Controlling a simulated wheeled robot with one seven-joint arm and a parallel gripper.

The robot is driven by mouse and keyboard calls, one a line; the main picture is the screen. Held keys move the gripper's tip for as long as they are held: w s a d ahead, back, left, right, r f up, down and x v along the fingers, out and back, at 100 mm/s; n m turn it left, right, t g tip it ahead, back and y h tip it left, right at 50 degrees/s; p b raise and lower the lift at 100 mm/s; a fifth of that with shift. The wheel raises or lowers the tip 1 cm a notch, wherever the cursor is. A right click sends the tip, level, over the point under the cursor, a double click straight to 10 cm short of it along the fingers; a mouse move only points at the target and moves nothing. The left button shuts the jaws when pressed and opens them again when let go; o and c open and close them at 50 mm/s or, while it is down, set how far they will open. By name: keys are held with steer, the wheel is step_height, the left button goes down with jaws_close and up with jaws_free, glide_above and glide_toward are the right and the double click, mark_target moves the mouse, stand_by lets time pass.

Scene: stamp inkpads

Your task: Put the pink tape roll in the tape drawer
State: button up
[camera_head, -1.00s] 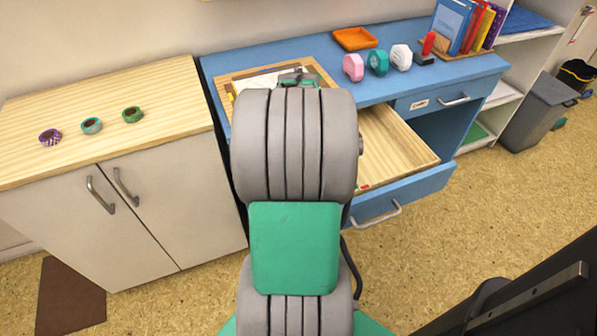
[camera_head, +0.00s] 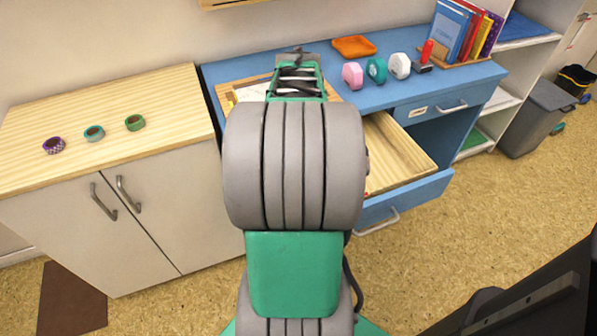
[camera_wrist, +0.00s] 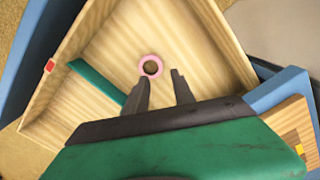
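The open wooden drawer (camera_head: 412,162) stands pulled out from the blue desk. In the wrist view I look down into the same drawer (camera_wrist: 205,45). The pink tape roll (camera_wrist: 151,66) shows against the drawer's wooden bottom as a small ring with a dark centre. My gripper (camera_wrist: 160,75) is open, with its two dark fingers apart and nothing between them. The roll is just beyond the left fingertip; I cannot tell how far above it my gripper is. In the head view my arm hides my fingers and the roll.
Pink (camera_head: 352,75), teal (camera_head: 376,70) and white (camera_head: 400,66) tape dispensers stand on the desk. Purple (camera_head: 53,145), teal (camera_head: 94,133) and green (camera_head: 135,122) rolls lie on the left cabinet.

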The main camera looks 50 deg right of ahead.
step_height(320, 180, up, 4)
steer(key=w+a+n+t, duration=0.1)
steer(key=w+a+n, duration=0.2)
steer(key=a, duration=0.5)
steer(key=w+a+n, duration=0.3)
steer(key=w+a, duration=0.1)
steer(key=a, duration=0.3)
steer(key=s+a+f+n, duration=0.1)
steer(key=a+n, duration=0.2)
steer(key=a, duration=0.4)
steer(key=a+f+n+t, duration=0.1)
steer(key=a+n, duration=0.2)
steer(key=a, duration=0.5)
steer(key=shift+s+a+f, duration=0.3)
steer(key=shift+s+f, duration=0.05)
steer(key=shift+s, duration=0.05)
